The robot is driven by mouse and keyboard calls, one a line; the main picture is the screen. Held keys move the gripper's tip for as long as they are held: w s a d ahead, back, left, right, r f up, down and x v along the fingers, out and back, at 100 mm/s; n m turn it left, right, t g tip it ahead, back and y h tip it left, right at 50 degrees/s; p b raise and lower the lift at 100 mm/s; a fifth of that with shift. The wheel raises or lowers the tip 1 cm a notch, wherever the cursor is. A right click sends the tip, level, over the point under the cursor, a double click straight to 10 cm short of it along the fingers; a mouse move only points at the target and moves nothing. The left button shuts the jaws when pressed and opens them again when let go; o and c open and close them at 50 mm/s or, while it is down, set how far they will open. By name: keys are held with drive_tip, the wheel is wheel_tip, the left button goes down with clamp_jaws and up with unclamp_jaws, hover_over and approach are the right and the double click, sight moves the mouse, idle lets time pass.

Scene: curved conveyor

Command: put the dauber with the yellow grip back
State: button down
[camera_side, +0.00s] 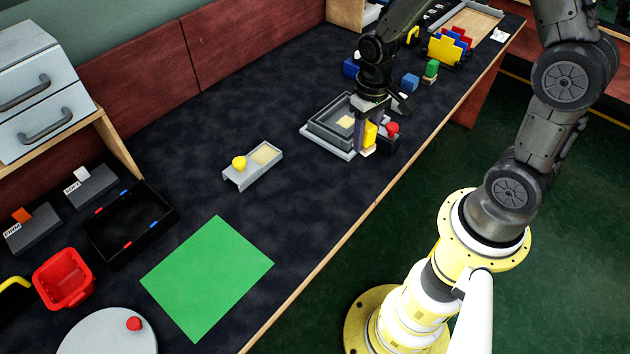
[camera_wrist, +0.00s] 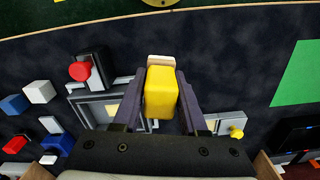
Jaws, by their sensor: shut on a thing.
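The dauber with the yellow grip (camera_side: 371,133) is in my gripper (camera_side: 366,138), held upright with its pale pad end down. In the wrist view its yellow block (camera_wrist: 160,92) sits between the two fingers of my gripper (camera_wrist: 161,84), with the pale end showing beyond them. In the side view the gripper is at the near right edge of a grey stepped tray (camera_side: 318,130) with a pale square inside. Whether the pad end touches the table or tray is unclear. The grey tray is partly hidden behind the fingers in the wrist view (camera_wrist: 88,98).
A dark box with a red knob (camera_side: 392,128) stands close to the right of my gripper. A grey holder (camera_side: 240,181) with a yellow knob and pale pad lies left. Blue (camera_side: 410,82) and green blocks stand behind.

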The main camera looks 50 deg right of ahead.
drive_tip(key=s+a+r+n, duration=0.2)
drive_tip(key=s+a, duration=0.4)
hover_over(315, 184)
wheel_tip(315, 184, down, 9)
drive_tip(key=shift+s+f, duration=0.1)
drive_tip(key=shift+s, duration=0.05)
drive_tip(key=shift+w+f, duration=0.15)
drive_tip(key=shift+f, duration=0.7)
drive_tip(key=shift+w+f, duration=0.1)
drive_tip(key=shift+f, duration=0.75)
drive_tip(key=shift+f, duration=0.1)
drive_tip(key=shift+c, duration=2.2)
unclamp_jaws()
